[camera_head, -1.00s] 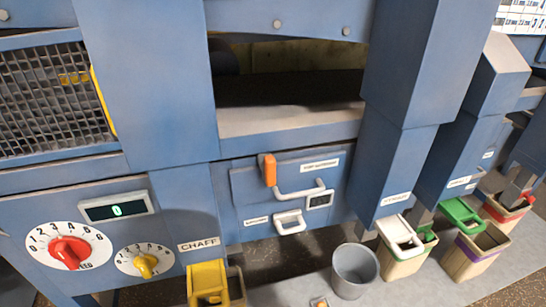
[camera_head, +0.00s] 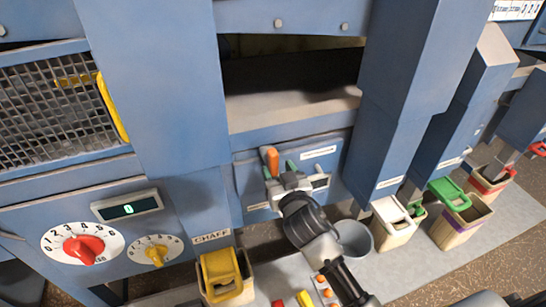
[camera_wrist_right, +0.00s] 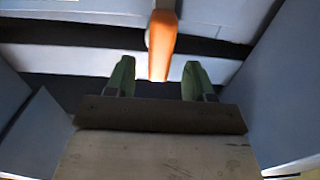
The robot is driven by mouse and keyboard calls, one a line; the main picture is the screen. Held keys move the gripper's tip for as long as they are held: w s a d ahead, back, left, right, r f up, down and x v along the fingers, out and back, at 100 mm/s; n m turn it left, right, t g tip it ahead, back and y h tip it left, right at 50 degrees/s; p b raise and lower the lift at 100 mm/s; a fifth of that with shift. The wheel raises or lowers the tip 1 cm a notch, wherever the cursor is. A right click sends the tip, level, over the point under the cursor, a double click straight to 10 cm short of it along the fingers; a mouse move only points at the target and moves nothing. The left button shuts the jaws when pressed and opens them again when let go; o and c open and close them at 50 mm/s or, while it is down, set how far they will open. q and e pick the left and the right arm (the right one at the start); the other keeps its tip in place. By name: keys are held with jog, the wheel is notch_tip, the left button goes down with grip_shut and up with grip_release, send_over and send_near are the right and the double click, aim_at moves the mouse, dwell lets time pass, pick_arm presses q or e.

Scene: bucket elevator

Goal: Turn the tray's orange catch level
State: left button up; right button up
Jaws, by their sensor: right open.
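The orange catch (camera_head: 272,160) stands upright on the blue tray front (camera_head: 325,149), near its top left. It also shows in the right wrist view (camera_wrist_right: 162,45), hanging down from the top edge. My right gripper (camera_head: 280,168) is at the tray front, its green fingers spread beside the catch. In the right wrist view the open fingers (camera_wrist_right: 160,78) are left and right of the catch's lower end, with gaps on both sides. I see no contact. The gripper and arm hide most of the tray's handle. My left gripper is not in view.
A grey bucket (camera_head: 355,238) stands right of my arm, close to it. A yellow-topped bin (camera_head: 224,272) is below the chaff label. White-topped (camera_head: 393,212) and green-topped (camera_head: 450,192) bins stand to the right. A blue chute (camera_head: 400,130) juts out right of the tray.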

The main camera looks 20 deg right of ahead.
aim_at(275, 165)
jog(key=w, duration=0.4)
jog(key=c, duration=0.9)
